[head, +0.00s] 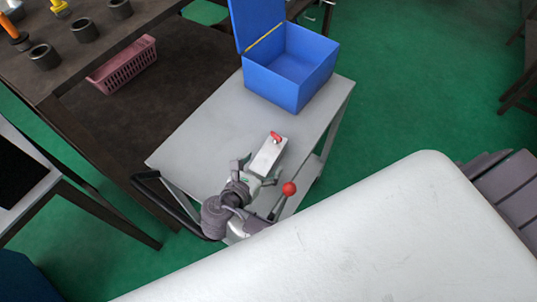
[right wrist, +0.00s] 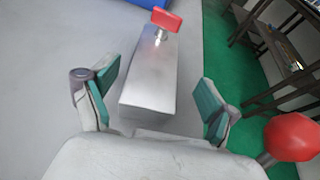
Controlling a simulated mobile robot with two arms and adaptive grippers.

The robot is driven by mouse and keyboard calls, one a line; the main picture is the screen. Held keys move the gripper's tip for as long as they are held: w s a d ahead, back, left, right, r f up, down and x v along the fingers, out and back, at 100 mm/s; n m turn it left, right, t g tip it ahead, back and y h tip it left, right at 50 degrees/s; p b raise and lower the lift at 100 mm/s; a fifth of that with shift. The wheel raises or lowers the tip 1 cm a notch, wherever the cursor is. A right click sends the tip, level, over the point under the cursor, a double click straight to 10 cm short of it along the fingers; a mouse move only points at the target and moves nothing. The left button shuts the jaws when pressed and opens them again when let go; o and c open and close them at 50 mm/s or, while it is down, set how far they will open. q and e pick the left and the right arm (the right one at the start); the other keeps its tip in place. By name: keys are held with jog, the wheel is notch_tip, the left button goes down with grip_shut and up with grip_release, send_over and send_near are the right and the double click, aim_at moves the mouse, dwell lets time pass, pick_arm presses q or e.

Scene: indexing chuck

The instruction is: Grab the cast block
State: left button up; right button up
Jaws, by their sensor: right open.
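The cast block (head: 267,157) is a grey metal block with a red knob (head: 276,137) at its far end. It rests on the grey top of a cart. In the right wrist view the block (right wrist: 150,83) lies lengthwise ahead, its near end close to my gripper. My right gripper (head: 257,172) is open at the block's near end. In the right wrist view its teal-padded fingers (right wrist: 158,92) stand to either side of that end, with gaps between pads and block. My left gripper is in neither view.
An open blue box (head: 290,75) stands on the cart (head: 200,130) beyond the block. A red ball on a lever (head: 289,188) is beside my right gripper. A pink basket (head: 123,65) and dark cups (head: 45,57) are at the upper left. The cart top left of the block is clear.

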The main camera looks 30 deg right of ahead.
aim_at(267, 156)
jog(key=shift+x, duration=0.85)
jog(key=x, duration=0.2)
jog(key=shift+w+d+p, duration=0.1)
jog(key=shift+w+p, duration=0.3)
jog(key=shift+w+d+f, duration=0.25)
jog(key=shift+d+f, duration=0.1)
jog(key=shift+d, duration=0.05)
jog(key=shift+a, duration=0.1)
jog(key=shift+c, duration=1.1)
grip_shut()
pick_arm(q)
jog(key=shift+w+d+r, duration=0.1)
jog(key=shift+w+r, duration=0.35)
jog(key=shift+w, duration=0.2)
pick_arm(e)
jog(key=shift+r, duration=0.1)
